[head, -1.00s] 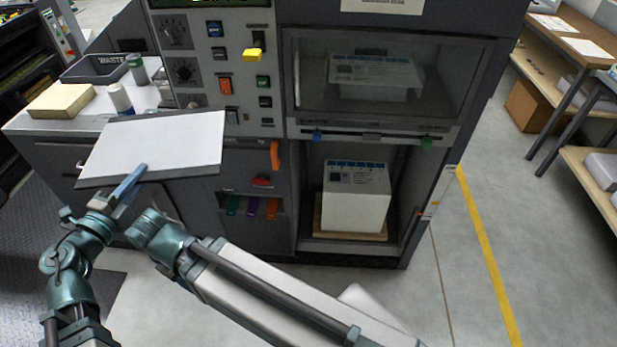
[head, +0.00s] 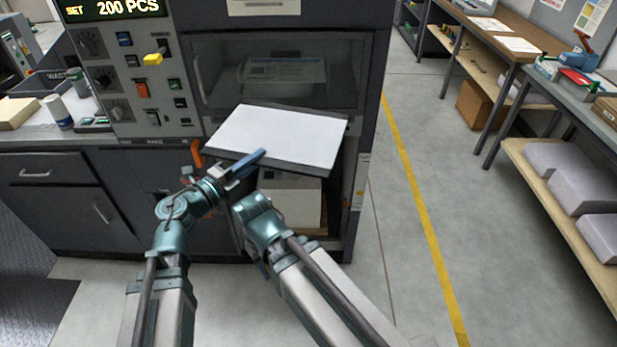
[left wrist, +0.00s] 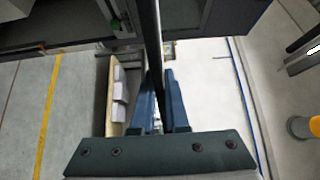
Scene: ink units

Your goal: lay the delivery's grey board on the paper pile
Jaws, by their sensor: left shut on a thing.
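My left gripper (head: 240,170) is shut on the near edge of the board (head: 280,138), a flat sheet with a pale face and dark grey edge strips. The board is held up, tilted, in front of the machine's right-hand bay. In the left wrist view the board (left wrist: 150,45) shows edge-on as a dark bar between the blue fingers (left wrist: 163,100). The paper pile (head: 297,205), a white block, stands in the lower bay behind and below the board, which hides its top.
The machine's control panel (head: 140,85) and an orange handle (head: 197,153) are left of the board. A glass window (head: 285,75) is above the lower bay. Shelving with grey packs (head: 585,190) stands at the right. The floor (head: 410,200) between is clear.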

